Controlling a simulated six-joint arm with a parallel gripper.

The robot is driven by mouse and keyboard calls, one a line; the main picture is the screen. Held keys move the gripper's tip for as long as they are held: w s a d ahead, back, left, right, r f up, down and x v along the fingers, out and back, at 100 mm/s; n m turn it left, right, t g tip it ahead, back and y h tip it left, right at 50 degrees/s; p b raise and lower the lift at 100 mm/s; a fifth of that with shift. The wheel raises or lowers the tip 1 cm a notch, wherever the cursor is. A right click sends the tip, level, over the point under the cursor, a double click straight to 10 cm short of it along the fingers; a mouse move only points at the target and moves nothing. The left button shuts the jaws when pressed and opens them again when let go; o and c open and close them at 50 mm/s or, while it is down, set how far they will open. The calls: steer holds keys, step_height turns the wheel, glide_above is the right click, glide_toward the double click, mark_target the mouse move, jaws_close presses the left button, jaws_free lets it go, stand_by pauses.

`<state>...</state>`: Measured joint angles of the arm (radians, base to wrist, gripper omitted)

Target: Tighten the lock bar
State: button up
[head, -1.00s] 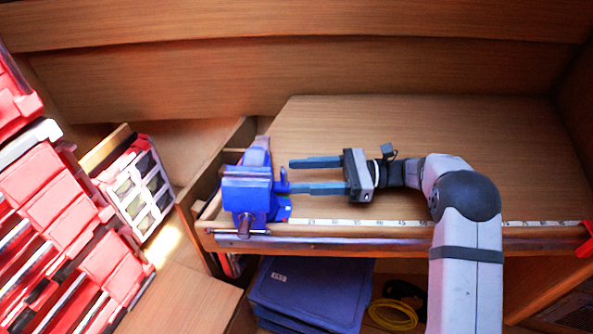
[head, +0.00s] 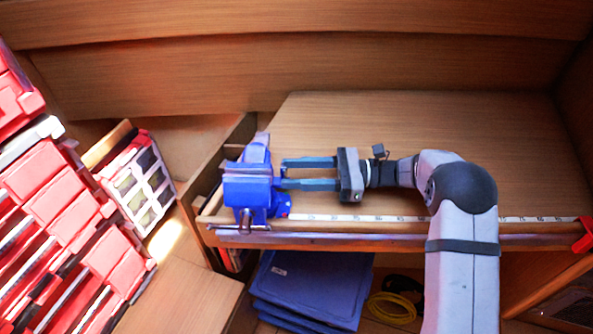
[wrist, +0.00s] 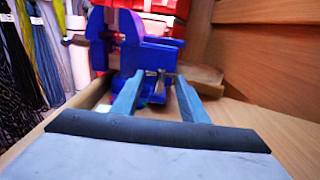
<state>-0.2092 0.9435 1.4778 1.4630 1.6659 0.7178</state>
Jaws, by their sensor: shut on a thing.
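A blue vise (head: 249,190) is mounted at the left front corner of the wooden bench. It also shows in the wrist view (wrist: 146,55). My gripper (head: 281,174) reaches in from the right, its two long blue-grey fingers level with the vise's right side. In the wrist view my gripper (wrist: 158,78) has its fingertips against the vise, one on each side of a small blue part, which looks like the lock bar (wrist: 159,86). My gripper is shut on it. The exact contact is small and partly hidden by the fingers.
A white measuring strip (head: 380,219) runs along the bench's front edge, with a red clamp (head: 584,236) at its right end. Red drawer boxes (head: 50,210) stand at left. The bench top behind the arm is clear.

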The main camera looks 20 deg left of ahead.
steer(key=shift+s+d+r+m+t+y+p, duration=0.1)
steer(key=shift+m+t+y+p, duration=0.1)
steer(key=shift+m+t, duration=0.5)
steer(key=shift+s+r+m+t+y+p, duration=0.15)
steer(key=shift+m+t, duration=0.25)
steer(key=shift+t, duration=0.6)
steer(key=shift+w, duration=0.15)
steer(key=o, duration=0.8)
steer(key=shift+f, duration=0.15)
